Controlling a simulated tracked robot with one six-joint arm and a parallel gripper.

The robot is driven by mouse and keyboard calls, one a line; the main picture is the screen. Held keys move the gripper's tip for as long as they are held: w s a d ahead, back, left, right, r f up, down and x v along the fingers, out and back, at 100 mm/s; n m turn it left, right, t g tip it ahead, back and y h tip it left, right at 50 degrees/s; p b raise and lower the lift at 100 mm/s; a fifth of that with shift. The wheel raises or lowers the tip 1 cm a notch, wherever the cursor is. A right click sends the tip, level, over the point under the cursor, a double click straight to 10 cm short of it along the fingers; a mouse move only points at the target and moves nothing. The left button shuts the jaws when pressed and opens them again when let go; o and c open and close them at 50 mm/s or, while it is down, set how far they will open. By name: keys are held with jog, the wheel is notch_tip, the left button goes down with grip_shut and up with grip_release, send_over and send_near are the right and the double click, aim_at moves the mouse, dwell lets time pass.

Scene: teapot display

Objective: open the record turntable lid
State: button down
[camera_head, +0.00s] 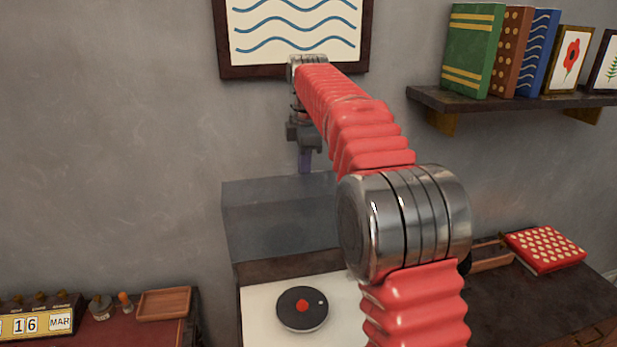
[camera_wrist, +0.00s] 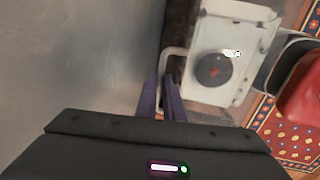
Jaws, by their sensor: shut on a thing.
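The record turntable (camera_head: 257,322) has a pale top with a black round platter (camera_head: 303,323) and red centre. Its see-through grey lid (camera_head: 275,220) is raised, standing up at the turntable's back edge. My gripper (camera_head: 305,168) is at the lid's top edge, fingers pointing down, partly behind my red arm. In the wrist view, my purple fingers (camera_wrist: 162,108) are shut on the lid's pale loop handle (camera_wrist: 166,62). The platter (camera_wrist: 212,70) shows beyond them, uncovered. My arm hides the right part of the lid and turntable.
A grey wall with a framed wave picture (camera_head: 296,45) is close behind my gripper. A shelf (camera_head: 500,103) with books is at upper right. A red dotted box (camera_head: 545,248) lies right, and a wooden tray (camera_head: 165,303) and calendar (camera_head: 40,322) stand left.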

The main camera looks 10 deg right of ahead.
jog(key=shift+w+a, duration=0.15)
jog(key=shift+w, duration=0.4)
jog(key=c, duration=1.9)
grip_release()
jog(key=shift+d, duration=0.2)
jog(key=shift+r, duration=0.1)
notch_tip(320, 180, up, 11)
jog(key=s, duration=0.2)
jog(key=shift+r, duration=0.2)
jog(key=shift+s, duration=0.15)
